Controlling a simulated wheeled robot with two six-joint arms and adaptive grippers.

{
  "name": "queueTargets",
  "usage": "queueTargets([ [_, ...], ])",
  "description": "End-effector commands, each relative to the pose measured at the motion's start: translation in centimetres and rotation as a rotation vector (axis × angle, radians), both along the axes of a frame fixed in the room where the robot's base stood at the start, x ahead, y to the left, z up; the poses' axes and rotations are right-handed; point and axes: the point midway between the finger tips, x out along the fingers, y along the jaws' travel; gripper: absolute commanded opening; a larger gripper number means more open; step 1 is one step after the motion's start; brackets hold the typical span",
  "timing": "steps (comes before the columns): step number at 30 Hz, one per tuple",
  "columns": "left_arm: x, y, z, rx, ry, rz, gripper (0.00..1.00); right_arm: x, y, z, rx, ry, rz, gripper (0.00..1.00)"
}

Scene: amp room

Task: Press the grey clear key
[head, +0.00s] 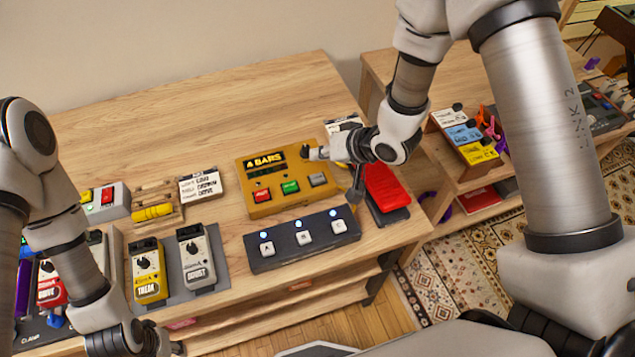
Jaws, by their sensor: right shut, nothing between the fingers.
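The grey clear key (317,180) is the rightmost of three keys on the front of the yellow box (258,207). A red key (262,196) and a green key (290,187) sit to its left. The box has a dark display reading "4 BARS" and stands on the wooden table. My right gripper (353,194) is shut and empty, pointing down. It appears to the right of the grey key, apart from it in the picture. Its height above the table is hard to tell.
A dark footswitch (302,254) with white A, B and C keys lies in front of the box. A red pedal (388,187) stands right of my right gripper. Yellow and grey pedals (196,262) stand to the left. The table's back is clear.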

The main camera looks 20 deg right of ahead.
Motion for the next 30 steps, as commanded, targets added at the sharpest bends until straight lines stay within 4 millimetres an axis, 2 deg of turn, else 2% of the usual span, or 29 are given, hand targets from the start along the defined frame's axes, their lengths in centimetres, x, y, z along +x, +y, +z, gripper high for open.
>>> queueTargets([
  [1,0.0,0.0,-1.7,0.000,0.000,0.000,0.40,0.0,0.0,-1.7,0.000,0.000,0.000,0.00],
  [5,0.0,0.0,-3.6,0.000,0.000,0.000,0.40,0.0,0.0,-3.5,0.000,0.000,0.000,0.00],
  [10,0.0,0.0,-4.2,0.000,0.000,0.000,0.40,0.0,0.0,-4.9,0.001,0.001,0.000,0.00],
  [30,0.0,0.0,-4.2,0.000,0.000,0.000,0.40,0.0,0.0,-5.2,0.000,0.000,0.000,0.00],
])
